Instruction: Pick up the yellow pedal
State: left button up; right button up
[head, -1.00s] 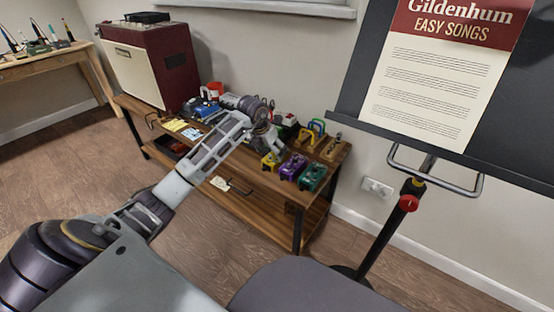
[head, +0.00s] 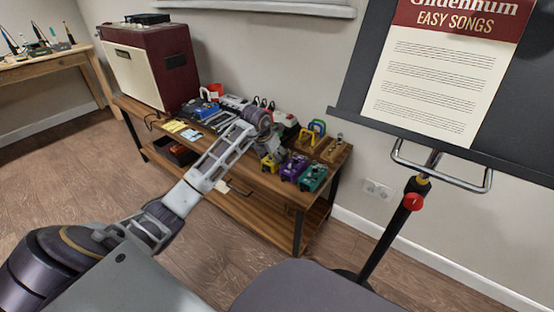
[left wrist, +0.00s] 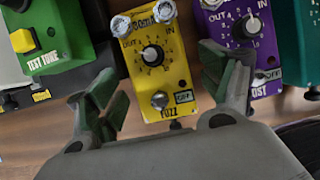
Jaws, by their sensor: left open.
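The yellow pedal (left wrist: 155,70) shows in the left wrist view, marked FUZZ, with a black knob and a silver footswitch. It stands on the wooden bench (head: 240,180), and it is partly hidden by my gripper in the head view (head: 269,163). My left gripper (left wrist: 165,85) is open, with one finger on each side of the yellow pedal's lower part. I cannot tell whether the fingers touch it. My right gripper is not in view.
A purple pedal (head: 294,166) and a teal pedal (head: 313,178) stand to the right of the yellow one. A green pedal (left wrist: 50,35) is to its left. A music stand (head: 410,201) stands right of the bench.

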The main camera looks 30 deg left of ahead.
pick_arm(q)
jog(key=shift+f, duration=0.1)
jog(key=shift+c, duration=0.3)
jog(key=c, duration=1.3)
jog(key=shift+o, duration=0.2)
jog(key=shift+r, duration=0.2)
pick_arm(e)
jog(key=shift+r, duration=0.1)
pick_arm(q)
jog(key=shift+r+p, duration=0.35)
jog(key=shift+r, duration=0.2)
notch_tip(320, 180, up, 8)
jog(key=p, duration=0.3)
jog(key=shift+r, duration=0.4)
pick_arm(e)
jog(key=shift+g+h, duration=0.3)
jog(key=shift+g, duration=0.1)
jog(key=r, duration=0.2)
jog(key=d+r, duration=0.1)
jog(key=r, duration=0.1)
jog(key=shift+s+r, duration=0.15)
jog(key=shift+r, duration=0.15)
